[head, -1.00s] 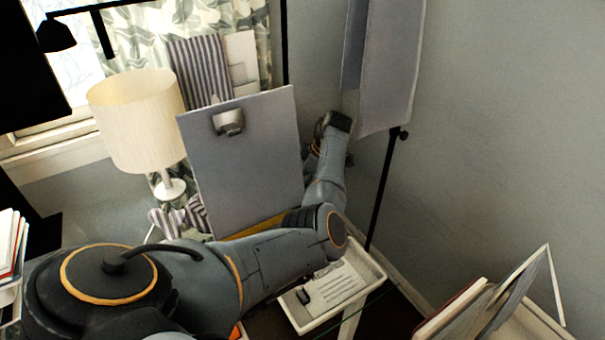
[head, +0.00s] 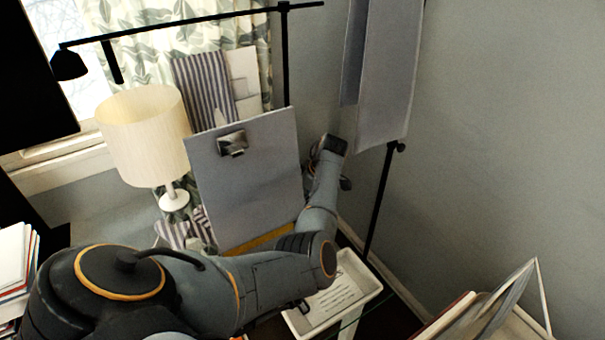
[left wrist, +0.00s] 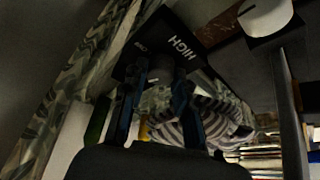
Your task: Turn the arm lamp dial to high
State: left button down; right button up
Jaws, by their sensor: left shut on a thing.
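The arm lamp is black. In the head view its head (head: 68,65) hangs at upper left from a long bar (head: 170,29) that crosses to an upright pole (head: 285,60). In the left wrist view a dark box (left wrist: 187,30) carries the white label HIGH and a smaller label that is hard to read. A grey dial (left wrist: 160,66) sits below the labels. My left gripper (left wrist: 158,82) is shut on the dial, one finger on each side. In the head view my left arm reaches behind the clipboard's right side; its fingers are hidden there. My right gripper is not in view.
A white tray (head: 360,290) lies below. Grey hanging panels (head: 385,85) are at upper right. Striped cloth (left wrist: 215,125) lies near the gripper.

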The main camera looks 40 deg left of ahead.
pick_arm(q)
jog(key=shift+s+r+m+t+p, duration=0.1)
jog(key=shift+r+m+t+p, duration=0.1)
jog(key=shift+m+p, duration=0.4)
jog(key=shift+r+m+t+p, duration=0.1)
jog(key=shift+m+t+p, duration=0.1)
jog(key=shift+m+p, duration=0.4)
jog(key=shift+f+m+t+p, duration=0.2)
jog(key=shift+m+t+p, duration=0.2)
jog(key=shift+m+p, duration=0.55)
jog(key=c, duration=1)
grip_release()
jog(key=v, duration=1.2)
jog(key=shift+a, duration=0.1)
